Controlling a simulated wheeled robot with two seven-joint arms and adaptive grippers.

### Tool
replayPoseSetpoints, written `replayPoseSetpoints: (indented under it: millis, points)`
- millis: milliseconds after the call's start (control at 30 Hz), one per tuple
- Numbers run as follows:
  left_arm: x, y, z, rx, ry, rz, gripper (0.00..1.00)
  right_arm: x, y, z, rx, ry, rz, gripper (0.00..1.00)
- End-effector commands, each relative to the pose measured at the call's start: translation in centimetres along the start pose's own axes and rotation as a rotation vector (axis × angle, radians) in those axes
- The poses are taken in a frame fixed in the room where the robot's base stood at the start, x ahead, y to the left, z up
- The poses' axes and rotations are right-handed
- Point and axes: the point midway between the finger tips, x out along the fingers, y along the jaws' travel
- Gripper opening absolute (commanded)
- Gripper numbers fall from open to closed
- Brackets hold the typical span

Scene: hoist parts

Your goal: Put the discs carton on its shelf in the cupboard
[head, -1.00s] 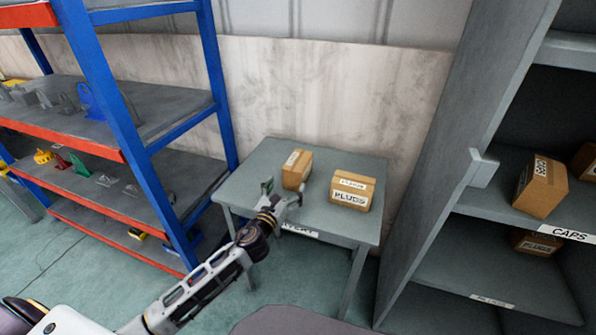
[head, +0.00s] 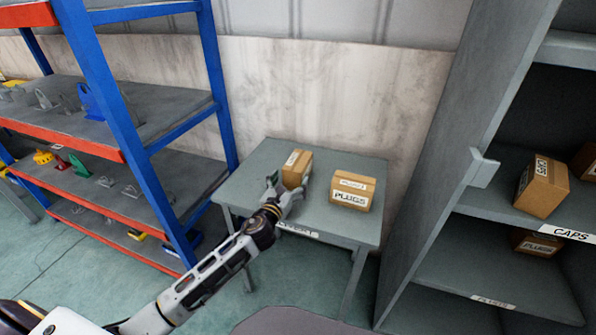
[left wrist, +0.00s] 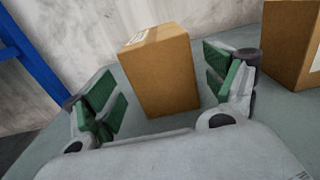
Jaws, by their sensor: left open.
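A small brown carton (head: 296,168) stands on the left part of the grey table (head: 262,157). Its label lies on top and is too small to read, so I cannot tell if it is the discs carton. My left gripper (head: 288,186) is open at its near side. In the left wrist view the carton (left wrist: 162,75) stands between the two green-padded fingers (left wrist: 165,88), with gaps on both sides. The cupboard (head: 445,150) stands at the right; its shelves carry labels reading CAPS and PLUGS. My right gripper is not in view.
A carton labelled PLUGS (head: 352,190) stands on the table right of the small carton. A CAPS carton (head: 542,187) and others sit in the cupboard. A blue and orange rack (head: 112,115) with hoist parts stands at the left.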

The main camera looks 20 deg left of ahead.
Motion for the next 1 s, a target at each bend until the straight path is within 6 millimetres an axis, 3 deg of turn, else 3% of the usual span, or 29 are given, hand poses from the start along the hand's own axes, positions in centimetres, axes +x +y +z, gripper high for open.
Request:
replayPoseSetpoints:
  millis: [500,700,1000]
  points:
    - [3.2,-0.3,0.1,0.000,-0.001,-0.001,0.86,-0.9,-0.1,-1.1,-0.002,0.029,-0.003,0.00]
    - [4.6,-0.3,0.2,-0.001,-0.001,-0.001,0.86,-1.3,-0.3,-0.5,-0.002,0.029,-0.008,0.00]
    - [5.2,-0.2,0.1,0.000,0.001,0.000,0.86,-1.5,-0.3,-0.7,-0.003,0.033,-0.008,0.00]
